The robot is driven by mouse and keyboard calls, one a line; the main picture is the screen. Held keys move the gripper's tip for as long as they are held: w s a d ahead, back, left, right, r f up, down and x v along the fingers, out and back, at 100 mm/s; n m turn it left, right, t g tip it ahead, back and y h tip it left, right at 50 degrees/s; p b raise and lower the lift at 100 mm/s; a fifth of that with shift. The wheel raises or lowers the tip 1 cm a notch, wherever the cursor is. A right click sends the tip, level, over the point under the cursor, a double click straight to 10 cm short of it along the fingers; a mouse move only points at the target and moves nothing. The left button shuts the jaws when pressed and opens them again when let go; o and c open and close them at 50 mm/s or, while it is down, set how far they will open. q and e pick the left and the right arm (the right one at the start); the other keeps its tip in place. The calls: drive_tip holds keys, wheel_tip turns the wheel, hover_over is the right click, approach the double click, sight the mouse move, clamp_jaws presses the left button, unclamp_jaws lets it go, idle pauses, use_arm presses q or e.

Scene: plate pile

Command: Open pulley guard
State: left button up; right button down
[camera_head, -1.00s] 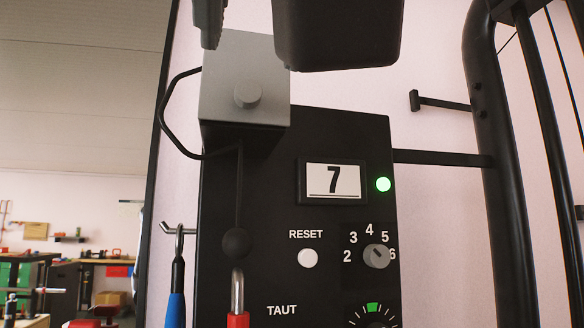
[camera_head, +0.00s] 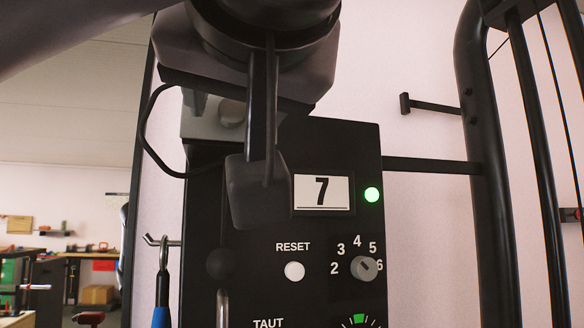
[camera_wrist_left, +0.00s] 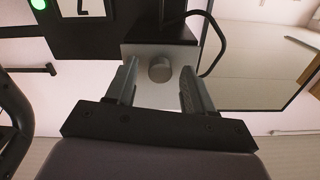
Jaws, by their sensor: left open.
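The grey box with a round knob, which looks like the pulley guard (camera_head: 200,128), sits at the top of the black panel in the head view. My left gripper (camera_head: 228,150) hangs in front of it and covers much of it. In the left wrist view the guard (camera_wrist_left: 150,97) faces the camera, and its round knob (camera_wrist_left: 160,69) shows between the two open fingers of my left gripper (camera_wrist_left: 158,78). I cannot tell whether the fingers touch it. A black cable loops from the guard's side. My right gripper is not in view.
The black panel (camera_head: 335,235) carries a display reading 7, a lit green lamp (camera_head: 372,195), a RESET button (camera_head: 294,271) and a numbered dial (camera_head: 363,267). A hook with a blue handle (camera_head: 162,317) hangs left. A black frame (camera_head: 480,180) stands right.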

use_arm(q)
clamp_jaws()
